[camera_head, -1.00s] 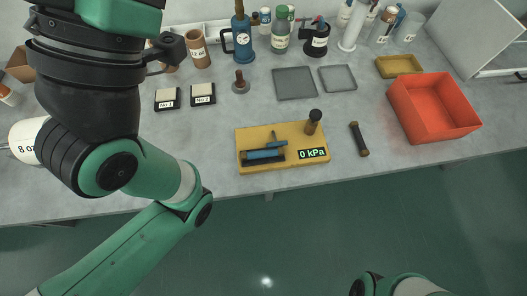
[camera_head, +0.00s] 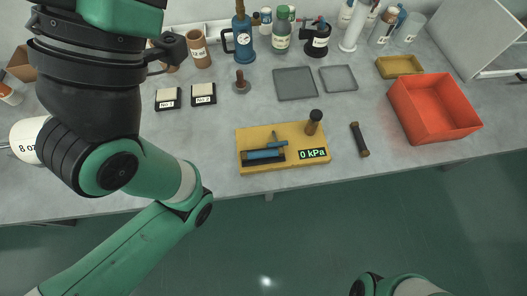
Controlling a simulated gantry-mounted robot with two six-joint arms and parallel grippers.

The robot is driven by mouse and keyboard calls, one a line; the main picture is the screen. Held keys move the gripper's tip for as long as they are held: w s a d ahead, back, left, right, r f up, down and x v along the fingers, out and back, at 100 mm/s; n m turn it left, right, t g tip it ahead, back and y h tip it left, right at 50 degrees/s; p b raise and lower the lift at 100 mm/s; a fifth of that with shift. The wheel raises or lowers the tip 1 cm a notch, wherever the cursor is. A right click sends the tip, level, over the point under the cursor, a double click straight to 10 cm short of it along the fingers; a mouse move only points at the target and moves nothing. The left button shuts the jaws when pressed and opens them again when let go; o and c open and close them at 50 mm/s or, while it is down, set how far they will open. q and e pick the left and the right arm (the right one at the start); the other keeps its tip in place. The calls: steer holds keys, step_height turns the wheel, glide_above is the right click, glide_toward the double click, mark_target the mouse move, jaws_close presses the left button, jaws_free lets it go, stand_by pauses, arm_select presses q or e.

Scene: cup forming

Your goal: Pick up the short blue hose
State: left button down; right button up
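A short blue hose-like piece (camera_head: 264,154) lies across the left part of a yellow board (camera_head: 287,167), just above a dark bar at the board's front. A smaller blue piece (camera_head: 278,143) sits just behind it on the board. I cannot tell from the picture which of them is the named hose. My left arm fills the left side of the view, but its fingertips do not show. Only a small part of my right arm shows at the bottom edge, and its gripper is out of view. Nothing touches the blue pieces.
The board carries a black knob (camera_head: 313,122) and a "0 kPa" display (camera_head: 312,154). A dark rod (camera_head: 359,139) lies to its right, then a red bin (camera_head: 432,108). Two grey trays (camera_head: 295,83) lie behind. Bottles and a blue pump (camera_head: 243,40) line the back.

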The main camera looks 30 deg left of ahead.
arm_select(q)
steer(key=c, duration=1.5)
jaws_free()
steer(key=shift+c, duration=0.2)
steer(key=o, duration=0.9)
steer(key=shift+o, duration=0.2)
